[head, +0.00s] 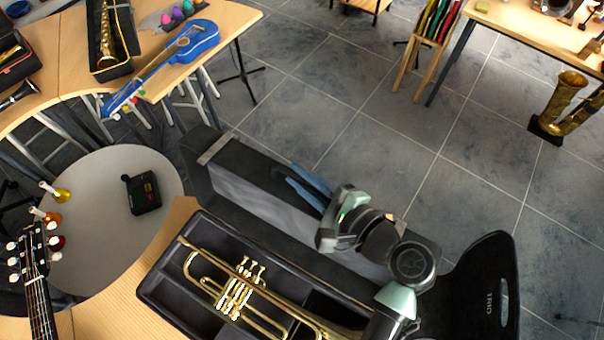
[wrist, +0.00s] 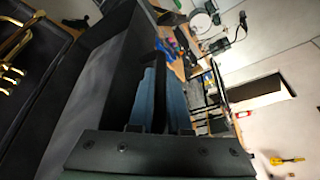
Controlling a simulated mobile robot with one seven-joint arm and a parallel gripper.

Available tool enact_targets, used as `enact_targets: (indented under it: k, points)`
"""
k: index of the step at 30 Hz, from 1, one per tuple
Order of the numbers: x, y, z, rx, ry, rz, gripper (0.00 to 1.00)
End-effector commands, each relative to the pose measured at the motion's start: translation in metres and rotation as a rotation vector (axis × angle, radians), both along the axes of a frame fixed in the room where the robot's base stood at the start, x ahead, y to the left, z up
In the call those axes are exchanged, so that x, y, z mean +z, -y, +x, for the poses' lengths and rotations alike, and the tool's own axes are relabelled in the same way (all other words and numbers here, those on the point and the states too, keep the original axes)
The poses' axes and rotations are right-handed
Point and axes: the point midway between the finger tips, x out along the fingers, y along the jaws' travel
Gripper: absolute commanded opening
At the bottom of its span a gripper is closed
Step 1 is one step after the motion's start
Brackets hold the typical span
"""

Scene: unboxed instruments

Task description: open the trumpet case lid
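The trumpet case (head: 165,290) is open on a wooden table, with a gold trumpet (head: 235,292) lying in its dark tray. The lid (head: 290,215) stands swung back along the far side, its pale grey inside showing. The lid also shows in the wrist view (wrist: 85,85), with part of the trumpet (wrist: 10,75) at the left edge. My gripper (head: 307,183) is at the lid's far edge, near its middle. Its blue fingers (wrist: 163,85) are apart, with a dark bar, perhaps the lid's handle, between or in front of them. Whether they grip it is unclear.
A black chair (head: 480,290) stands to the right of the lid. A round grey table (head: 95,215) with a small dark box (head: 142,192) is at left. A guitar neck (head: 38,290) is at lower left. Tiled floor (head: 370,150) beyond the lid is clear.

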Motion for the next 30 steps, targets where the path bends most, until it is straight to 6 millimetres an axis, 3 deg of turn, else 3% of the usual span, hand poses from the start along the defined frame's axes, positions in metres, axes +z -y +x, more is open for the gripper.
enact_targets:
  k: [2, 30]
  points:
    - [0.0001, 0.0001, -0.0001, 0.000, 0.000, 0.000, 0.00]
    - [0.0001, 0.0006, -0.0003, -0.001, 0.000, -0.001, 0.00]
